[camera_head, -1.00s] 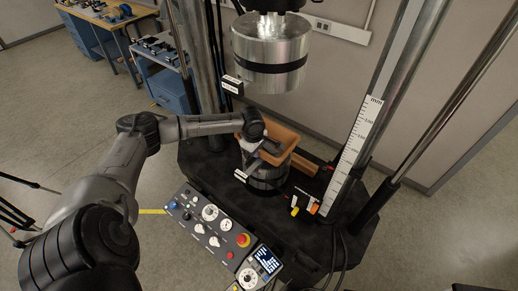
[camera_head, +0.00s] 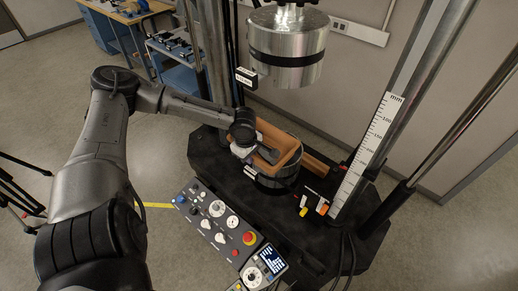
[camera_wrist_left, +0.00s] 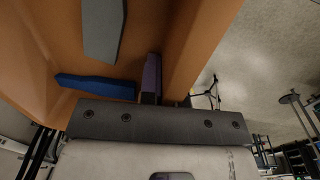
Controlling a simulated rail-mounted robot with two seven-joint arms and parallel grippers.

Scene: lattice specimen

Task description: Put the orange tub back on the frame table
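The black frame table (camera_head: 215,160) lies below. My right gripper is out of view.
A silver upper cylinder (camera_head: 288,50) hangs above the tub. A millimetre scale (camera_head: 366,155) and columns stand to the right. Small yellow and orange tagged items (camera_head: 313,206) lie near the table's right side. A control panel (camera_head: 218,222) is in front.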

